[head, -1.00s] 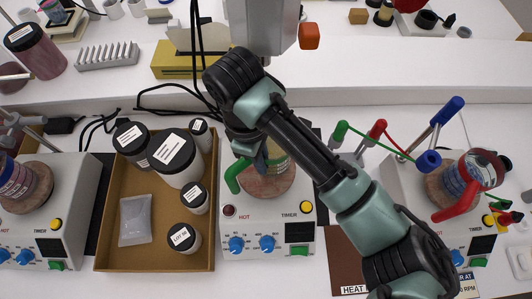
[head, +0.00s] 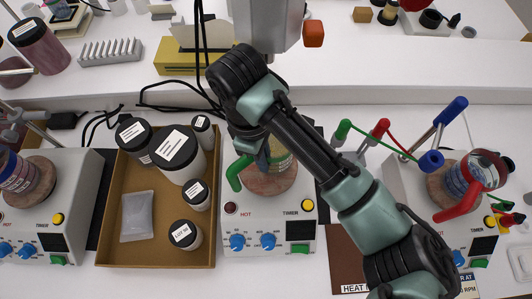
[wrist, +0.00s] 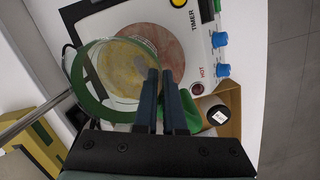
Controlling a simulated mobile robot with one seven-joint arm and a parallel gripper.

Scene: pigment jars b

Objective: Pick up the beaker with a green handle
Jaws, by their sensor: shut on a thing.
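The beaker with a green handle (head: 281,159) is at the middle hotplate, over its round brown top plate (head: 270,182). Its green handle (head: 237,174) sticks out at the left in the head view. In the wrist view the beaker (wrist: 112,68) has a green band and yellowish contents, seen through the open mouth. My gripper (wrist: 160,75) reaches down at it, its two dark fingers close together beside the green handle (wrist: 188,112). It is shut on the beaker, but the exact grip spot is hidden. I cannot tell whether the beaker touches the plate.
A brown box (head: 107,232) with several white, dark-lidded jars stands left of the middle hotplate. A red-handled beaker (head: 475,180) is on the right hotplate. A stand with green, red and blue clamps (head: 383,128) lies between. Another beaker (head: 17,172) is at far left.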

